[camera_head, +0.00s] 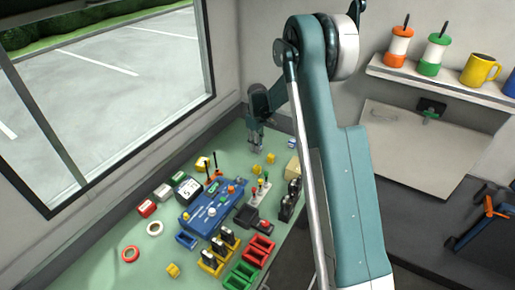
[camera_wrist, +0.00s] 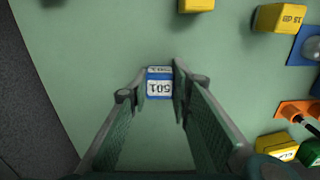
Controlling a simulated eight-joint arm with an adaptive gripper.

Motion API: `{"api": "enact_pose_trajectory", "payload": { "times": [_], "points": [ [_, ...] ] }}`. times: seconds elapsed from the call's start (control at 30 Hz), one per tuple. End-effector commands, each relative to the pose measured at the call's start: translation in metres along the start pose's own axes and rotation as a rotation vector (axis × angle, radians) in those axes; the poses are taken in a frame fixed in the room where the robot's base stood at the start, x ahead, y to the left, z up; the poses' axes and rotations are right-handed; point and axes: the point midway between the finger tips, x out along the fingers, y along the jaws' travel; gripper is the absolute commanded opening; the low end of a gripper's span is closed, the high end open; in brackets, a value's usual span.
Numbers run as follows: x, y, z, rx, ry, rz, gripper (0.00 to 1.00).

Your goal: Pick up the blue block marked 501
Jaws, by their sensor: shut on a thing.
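The blue block marked 501 (camera_wrist: 159,90) shows in the wrist view, with white labelled faces and the number upside down. My gripper (camera_wrist: 160,82) is shut on it, with one finger against each side. In the head view my gripper (camera_head: 256,148) points down over the far end of the green table. The block is too small or hidden to make out there. I cannot tell whether the block touches the table or is held just above it.
A yellow block (camera_wrist: 280,18) marked 15 and another yellow block (camera_wrist: 196,5) lie apart from my gripper. A blue control panel (camera_head: 212,205), red trays (camera_head: 258,250) and several small items crowd the table's middle. Green table (camera_wrist: 70,60) is bare left of the block.

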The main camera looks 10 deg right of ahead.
Motion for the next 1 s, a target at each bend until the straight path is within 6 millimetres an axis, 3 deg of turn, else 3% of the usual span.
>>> {"api": "enact_pose_trajectory", "payload": {
  "times": [0.37,0.8,1.0],
  "points": [
    [-0.013,0.0,0.0,0.0,0.0,0.0,0.09],
    [-0.075,0.0,0.0,0.0,0.0,0.0,0.09],
    [-0.095,0.0,0.0,0.0,0.0,0.0,0.09]
  ]
}}
